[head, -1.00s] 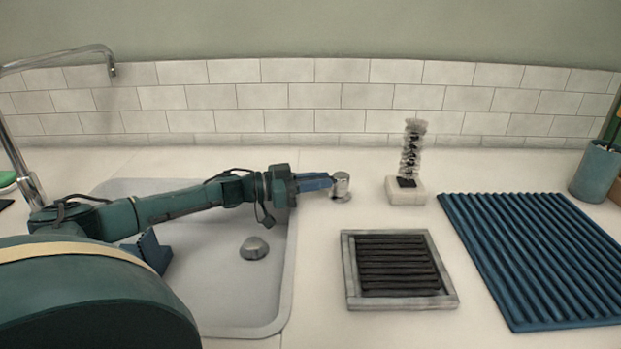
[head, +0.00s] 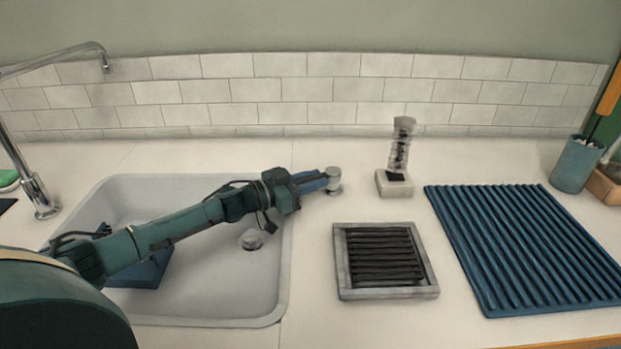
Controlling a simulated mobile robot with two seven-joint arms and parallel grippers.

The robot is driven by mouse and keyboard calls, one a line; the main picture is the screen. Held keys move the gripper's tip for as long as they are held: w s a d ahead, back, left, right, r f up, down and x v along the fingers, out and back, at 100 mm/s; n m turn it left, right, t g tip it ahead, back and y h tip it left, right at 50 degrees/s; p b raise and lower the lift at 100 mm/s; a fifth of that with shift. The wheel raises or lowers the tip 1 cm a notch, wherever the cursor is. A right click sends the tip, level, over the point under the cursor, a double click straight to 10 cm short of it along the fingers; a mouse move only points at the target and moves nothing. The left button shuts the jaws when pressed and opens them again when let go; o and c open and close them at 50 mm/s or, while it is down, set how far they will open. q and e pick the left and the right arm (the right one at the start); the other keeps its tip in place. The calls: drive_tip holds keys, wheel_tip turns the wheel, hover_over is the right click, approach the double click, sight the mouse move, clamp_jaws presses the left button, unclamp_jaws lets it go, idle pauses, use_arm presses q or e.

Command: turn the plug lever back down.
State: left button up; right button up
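The plug lever (head: 334,176) is a small chrome knob on the counter just right of the sink's right rim. My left gripper (head: 320,181) reaches across the sink from the left, with its blue fingers at the left side of the knob. The fingers overlap the knob's edge, and I cannot tell whether they are closed on it. The lever's exact angle is too small to make out. The chrome plug (head: 251,239) shows as a dome in the right part of the sink (head: 215,295). My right gripper is not in view.
A brush-like bristle piece (head: 400,150) stands in a white block (head: 394,186) right of the lever. A grey framed black rack (head: 343,262) and a blue ribbed mat (head: 520,245) lie nearer. A tap (head: 38,195) stands left; a blue cup (head: 575,165) stands right.

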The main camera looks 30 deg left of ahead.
use_arm(q)
drive_tip(key=shift+o, duration=1.3)
drive_tip(key=shift+r, duration=0.1)
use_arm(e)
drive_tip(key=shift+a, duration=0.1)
use_arm(q)
drive_tip(key=v, duration=1.3)
drive_tip(key=shift+p, duration=0.45)
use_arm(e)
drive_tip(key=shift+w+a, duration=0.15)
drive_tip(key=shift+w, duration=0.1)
